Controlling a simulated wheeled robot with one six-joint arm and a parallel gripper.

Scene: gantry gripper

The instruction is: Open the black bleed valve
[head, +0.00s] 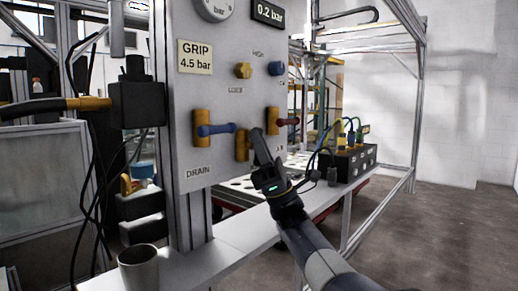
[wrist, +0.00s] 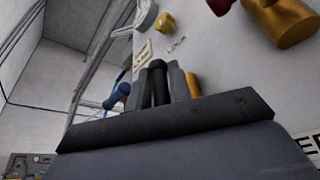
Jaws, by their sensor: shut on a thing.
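The black bleed valve has a brass body (head: 242,145) low on the grey panel, between the blue-handled and red-handled valves. My gripper (head: 261,147) reaches up to it from the lower right and covers its handle in the head view. In the wrist view, the black handle (wrist: 159,84) stands between the two grey fingers of my gripper (wrist: 160,86), which are shut on it. A bit of brass (wrist: 193,84) shows just right of the fingers. How far the handle is turned cannot be told.
The blue-handled valve (head: 214,129) is close on the left and the red-handled valve (head: 288,122) close on the right. A yellow knob (head: 243,70) and a blue knob (head: 275,68) sit above. A metal cup (head: 139,268) stands on the ledge (head: 232,238) below.

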